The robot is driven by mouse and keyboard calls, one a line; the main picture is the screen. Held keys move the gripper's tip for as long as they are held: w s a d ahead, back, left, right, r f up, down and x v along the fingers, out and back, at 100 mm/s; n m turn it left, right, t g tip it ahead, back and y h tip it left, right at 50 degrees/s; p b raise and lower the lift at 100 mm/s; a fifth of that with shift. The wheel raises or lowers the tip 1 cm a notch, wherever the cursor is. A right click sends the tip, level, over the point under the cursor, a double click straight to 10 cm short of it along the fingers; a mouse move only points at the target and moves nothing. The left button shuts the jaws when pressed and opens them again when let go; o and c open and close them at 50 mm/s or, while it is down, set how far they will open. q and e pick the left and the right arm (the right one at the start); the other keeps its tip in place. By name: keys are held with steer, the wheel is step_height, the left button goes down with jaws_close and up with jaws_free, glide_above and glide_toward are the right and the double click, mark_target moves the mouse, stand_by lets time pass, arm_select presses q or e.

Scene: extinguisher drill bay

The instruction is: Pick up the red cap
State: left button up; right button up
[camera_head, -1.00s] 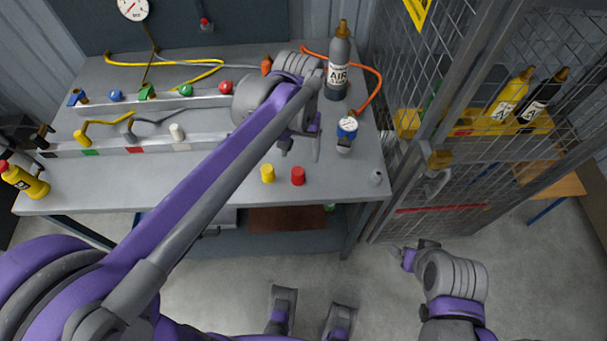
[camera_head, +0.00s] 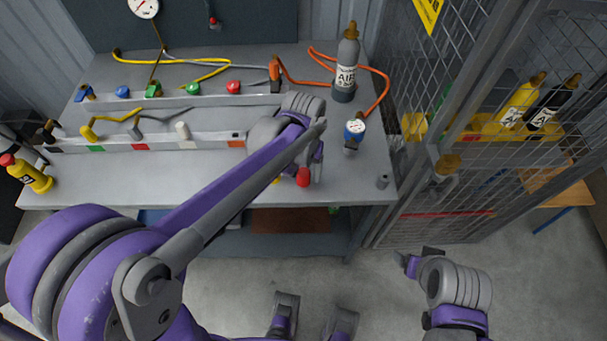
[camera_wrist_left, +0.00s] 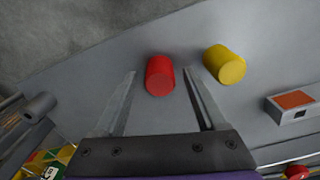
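The red cap (camera_head: 303,177) is a small upright cylinder near the front edge of the grey workbench (camera_head: 350,186). It is partly covered by my left gripper (camera_head: 306,174) in the head view. In the left wrist view the red cap (camera_wrist_left: 160,76) shows between the two fingertips of my left gripper (camera_wrist_left: 160,75). The fingers are spread, with a visible gap on each side of the cap. My right gripper (camera_head: 408,261) is low at the right, away from the bench, and its finger opening is unclear.
A yellow cap (camera_wrist_left: 224,64) stands close beside the red one, just outside a finger. A gauge fitting (camera_head: 354,134), an AIR bottle (camera_head: 345,70) and an orange hose (camera_head: 380,95) are further back. A mesh cage (camera_head: 470,100) bounds the right side.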

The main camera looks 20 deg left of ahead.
mark_target(304, 172)
arm_select(q)
jaws_close()
step_height(304, 172, up, 10)
steer(key=shift+p, duration=0.55)
